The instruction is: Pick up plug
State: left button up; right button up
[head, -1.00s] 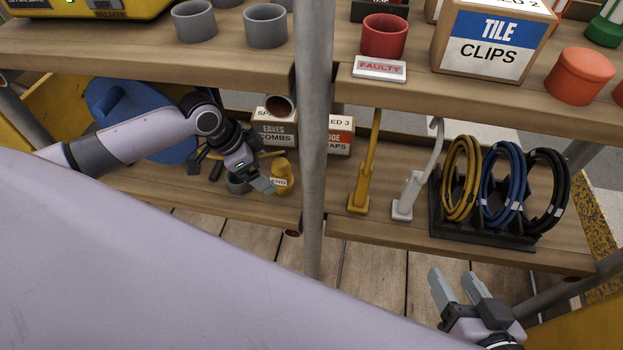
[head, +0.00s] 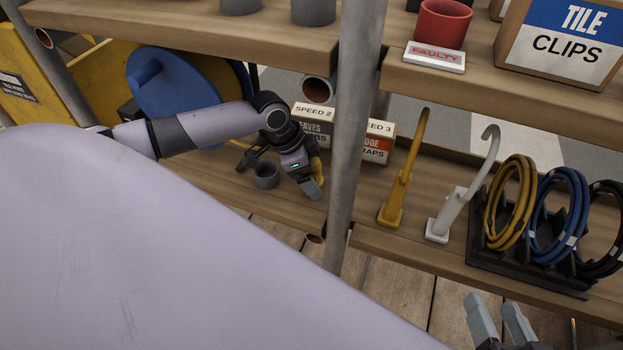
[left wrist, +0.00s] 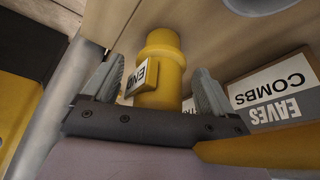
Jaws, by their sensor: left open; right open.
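The plug seems to be the yellow rounded piece (left wrist: 166,55) with a white tag reading END in the left wrist view. In the head view only a sliver of yellow (head: 317,166) shows behind my left gripper (head: 312,187), on the lower shelf. In the left wrist view my left gripper (left wrist: 157,88) is open, one grey finger on each side of the plug, with gaps visible. Whether the fingers touch it cannot be told. My right gripper (head: 501,322) is open and empty at the lower right of the head view.
A grey cup (head: 266,175) stands left of my left gripper. Boxes of eaves combs (head: 313,130) and ridge caps (head: 376,148) stand behind. A metal pole (head: 354,130) rises just right of it.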

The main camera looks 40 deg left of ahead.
pick_arm(q)
jog(key=c, duration=1.2)
jog(key=shift+c, duration=0.2)
jog(key=shift+r, duration=0.15)
pick_arm(e)
jog(key=shift+r, duration=0.1)
